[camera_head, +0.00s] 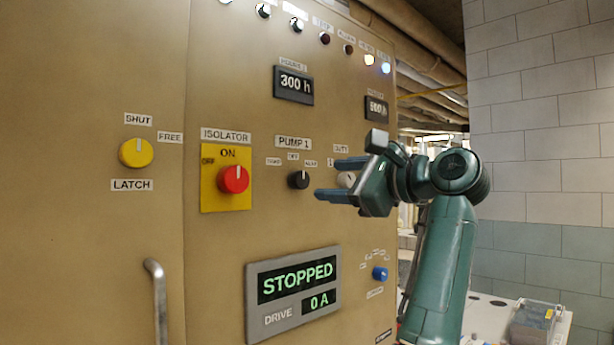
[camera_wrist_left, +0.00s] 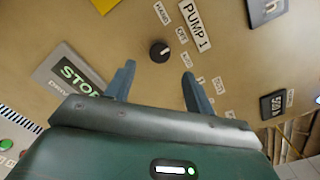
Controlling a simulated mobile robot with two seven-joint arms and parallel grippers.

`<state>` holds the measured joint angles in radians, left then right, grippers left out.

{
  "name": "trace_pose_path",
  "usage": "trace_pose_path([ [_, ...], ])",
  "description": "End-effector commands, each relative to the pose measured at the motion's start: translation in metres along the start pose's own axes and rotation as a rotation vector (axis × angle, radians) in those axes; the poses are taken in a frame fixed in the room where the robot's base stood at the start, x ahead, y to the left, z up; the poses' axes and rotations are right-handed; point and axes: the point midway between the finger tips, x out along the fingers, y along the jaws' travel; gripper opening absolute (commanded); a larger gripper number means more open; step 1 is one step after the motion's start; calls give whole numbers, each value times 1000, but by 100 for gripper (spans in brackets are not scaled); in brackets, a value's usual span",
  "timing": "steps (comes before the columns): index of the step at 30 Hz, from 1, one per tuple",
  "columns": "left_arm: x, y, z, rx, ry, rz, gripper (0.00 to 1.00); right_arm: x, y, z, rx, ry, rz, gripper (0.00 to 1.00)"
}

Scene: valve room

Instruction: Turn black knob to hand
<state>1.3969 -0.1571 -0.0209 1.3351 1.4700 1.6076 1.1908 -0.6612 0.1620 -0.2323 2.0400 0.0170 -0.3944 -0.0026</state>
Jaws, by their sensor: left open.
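The black knob (camera_head: 299,180) is a small round selector under the PUMP 1 label on the tan cabinet front. It also shows in the left wrist view (camera_wrist_left: 159,50), just beyond the fingertips. Its white mark points toward the middle label, OFF, with HAND and AUTO labels to either side. My left gripper (camera_head: 328,178) is open and empty, to the right of the knob in the head view, its fingers pointing at the panel. In the left wrist view the left gripper (camera_wrist_left: 158,70) has a finger on each side below the knob, apart from it. My right gripper is out of view.
A red isolator knob (camera_head: 233,179) on a yellow plate and a yellow knob (camera_head: 136,153) lie to the left. The display (camera_head: 293,290) reads STOPPED, 0 A. A metal handle (camera_head: 157,300) sticks out at lower left.

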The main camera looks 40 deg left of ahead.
Motion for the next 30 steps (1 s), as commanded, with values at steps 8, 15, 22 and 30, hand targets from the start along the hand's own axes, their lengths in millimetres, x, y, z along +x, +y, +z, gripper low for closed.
trace_pose_path([
  [8, 54, -1, 2, 0, -3, 2, 54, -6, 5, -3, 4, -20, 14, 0],
  [15, 72, 0, 0, 0, -1, 1, 54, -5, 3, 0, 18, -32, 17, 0],
  [22, 73, 0, 0, 0, 0, 0, 54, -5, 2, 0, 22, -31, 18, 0],
  [30, 73, 0, 0, 0, 0, 0, 36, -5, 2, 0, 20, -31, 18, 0],
])
